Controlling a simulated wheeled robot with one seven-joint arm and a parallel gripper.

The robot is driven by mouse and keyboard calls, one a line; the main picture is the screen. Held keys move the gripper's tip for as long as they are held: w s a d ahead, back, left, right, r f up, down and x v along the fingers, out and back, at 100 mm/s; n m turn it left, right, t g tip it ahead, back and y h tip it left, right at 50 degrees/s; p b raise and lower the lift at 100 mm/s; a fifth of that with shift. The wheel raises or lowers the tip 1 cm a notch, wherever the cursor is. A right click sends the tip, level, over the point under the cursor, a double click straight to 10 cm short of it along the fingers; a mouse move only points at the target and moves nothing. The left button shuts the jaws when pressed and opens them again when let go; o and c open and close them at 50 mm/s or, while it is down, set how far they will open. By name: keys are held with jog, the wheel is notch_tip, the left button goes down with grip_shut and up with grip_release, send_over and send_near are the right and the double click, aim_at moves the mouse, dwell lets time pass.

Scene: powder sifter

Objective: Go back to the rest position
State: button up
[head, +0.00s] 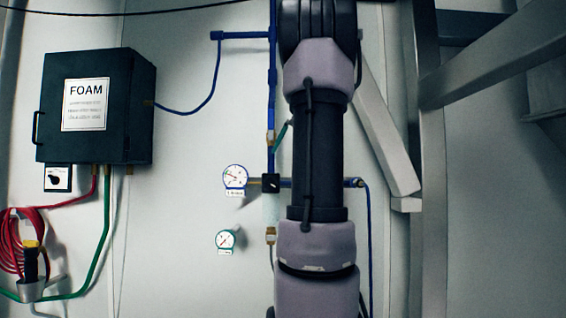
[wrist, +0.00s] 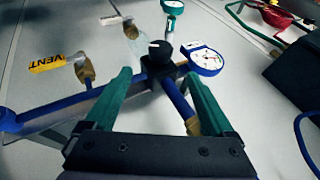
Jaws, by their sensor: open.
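My gripper (wrist: 159,77) shows in the wrist view with its two green fingers spread apart and nothing held between them. A black valve knob (wrist: 160,52) on the blue pipe (wrist: 182,105) lies just beyond and between the fingertips; I cannot tell whether they touch it. In the head view my arm (head: 318,150) hangs down the middle of the picture, and my gripper is hidden. The black valve (head: 271,184) shows just left of the arm.
Two gauges, a white-faced one (head: 235,176) and a green-rimmed one (head: 225,239), are on the wall. A black FOAM box (head: 85,145) and a red hose (head: 12,245) are at left. A grey metal frame (head: 430,150) stands right of my arm. A yellow VENT tag (wrist: 47,63) shows near the pipe.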

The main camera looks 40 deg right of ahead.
jog(key=shift+a, duration=0.15)
dwell(0.4)
jog(key=s+a+f+n, duration=0.1)
jog(key=s+a+f, duration=0.4)
jog(key=a, duration=0.5)
jog(key=s+a+f+n, duration=0.2)
jog(key=s+a+f, duration=0.3)
jog(key=a, duration=0.4)
jog(key=s+a+f+n, duration=0.1)
jog(key=s+a+f, duration=0.4)
jog(key=a, duration=0.5)
notch_tip(320, 180, down, 2)
jog(key=shift+a+f, duration=0.25)
jog(key=shift+a, duration=0.1)
jog(key=shift+s, duration=0.1)
